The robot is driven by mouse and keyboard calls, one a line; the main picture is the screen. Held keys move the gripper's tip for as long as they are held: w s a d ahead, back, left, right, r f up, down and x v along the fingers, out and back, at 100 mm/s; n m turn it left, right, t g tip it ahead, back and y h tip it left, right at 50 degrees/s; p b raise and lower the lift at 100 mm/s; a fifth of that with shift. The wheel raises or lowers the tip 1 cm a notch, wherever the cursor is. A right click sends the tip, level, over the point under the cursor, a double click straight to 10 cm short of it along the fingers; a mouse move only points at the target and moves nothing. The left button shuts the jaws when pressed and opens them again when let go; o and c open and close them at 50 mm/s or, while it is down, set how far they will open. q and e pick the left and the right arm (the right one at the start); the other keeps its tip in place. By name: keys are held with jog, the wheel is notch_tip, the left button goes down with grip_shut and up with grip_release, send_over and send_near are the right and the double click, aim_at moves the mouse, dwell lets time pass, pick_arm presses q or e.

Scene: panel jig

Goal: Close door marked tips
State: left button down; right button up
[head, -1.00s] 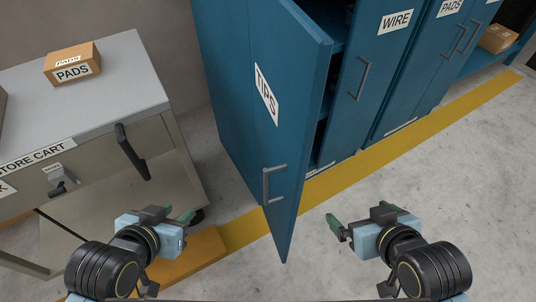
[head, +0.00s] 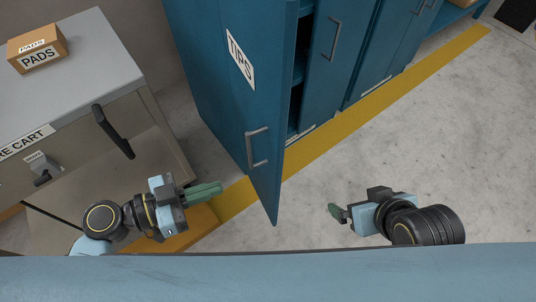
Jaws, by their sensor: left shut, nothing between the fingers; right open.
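The blue cabinet door marked TIPS (head: 238,95) stands ajar, swung out from the cabinet toward me. Its grey bar handle (head: 257,146) is on the lower part of the door's outer face. My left gripper (head: 215,189) is shut and empty, left of the door's lower edge and apart from it, fingers pointing right toward the door. My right gripper (head: 338,213) is open and empty, right of the door over the bare floor, fingers pointing left. Neither gripper touches the door.
A store cart (head: 75,85) with a PADS box (head: 38,49) on top stands at the left, its black handle (head: 113,131) jutting out. Other blue cabinet doors (head: 333,75) line up to the right behind a yellow floor stripe (head: 385,102). The floor at right is clear.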

pick_arm(q)
jog(key=w+a+r+t+h, duration=0.1)
jog(key=r, duration=0.1)
send_near(278, 150)
jog(key=shift+m+h, duration=0.3)
jog(key=x, duration=0.7)
jog(key=shift+w+a+f, duration=0.1)
jog(key=shift+f, duration=0.3)
